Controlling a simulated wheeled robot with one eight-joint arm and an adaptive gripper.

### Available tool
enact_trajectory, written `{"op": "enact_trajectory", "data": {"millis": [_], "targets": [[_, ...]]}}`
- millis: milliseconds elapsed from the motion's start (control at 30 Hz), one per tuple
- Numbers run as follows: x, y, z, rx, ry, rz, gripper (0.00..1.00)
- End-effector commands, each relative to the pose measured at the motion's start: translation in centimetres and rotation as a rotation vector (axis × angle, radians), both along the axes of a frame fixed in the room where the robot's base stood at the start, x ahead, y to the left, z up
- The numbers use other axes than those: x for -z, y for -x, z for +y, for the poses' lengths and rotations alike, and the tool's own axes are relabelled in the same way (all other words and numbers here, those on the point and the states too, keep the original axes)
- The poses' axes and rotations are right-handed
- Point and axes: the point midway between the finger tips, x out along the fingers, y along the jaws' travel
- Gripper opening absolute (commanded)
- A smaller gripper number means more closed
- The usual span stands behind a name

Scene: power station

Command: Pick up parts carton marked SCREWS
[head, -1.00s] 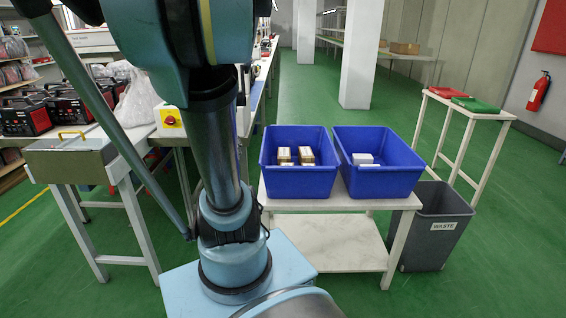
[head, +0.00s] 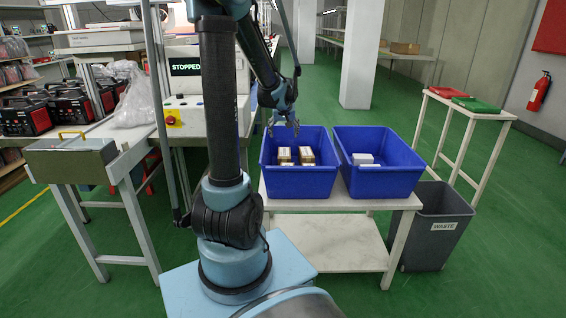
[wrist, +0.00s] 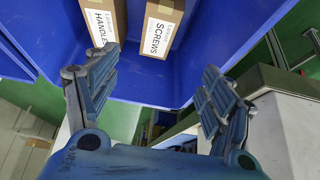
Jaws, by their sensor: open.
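The parts carton marked SCREWS (wrist: 160,32) is a brown box with a white label, inside the left blue bin (head: 300,183). My gripper (head: 284,130) is open and empty, near the bin's far left rim. In the wrist view its spread fingers (wrist: 160,98) stand below the cartons, apart from SCREWS.
A right blue bin (head: 380,184) with white boxes (head: 364,159) stands close beside the left one on a white table (head: 330,204). A grey WASTE bin (head: 437,245) stands right of it. A workbench with a STOPPED screen (head: 186,67) is at left.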

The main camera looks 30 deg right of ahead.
Motion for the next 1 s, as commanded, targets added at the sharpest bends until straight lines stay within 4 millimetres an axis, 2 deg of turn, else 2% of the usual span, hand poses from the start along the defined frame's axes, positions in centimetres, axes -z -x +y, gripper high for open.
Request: {"op": "enact_trajectory", "data": {"millis": [233,1000], "targets": [[1.5,-0.6,-1.1,0.006,0.003,-0.003,0.75],[9.0,-4.2,-3.3,0.007,0.003,-0.002,0.75]]}}
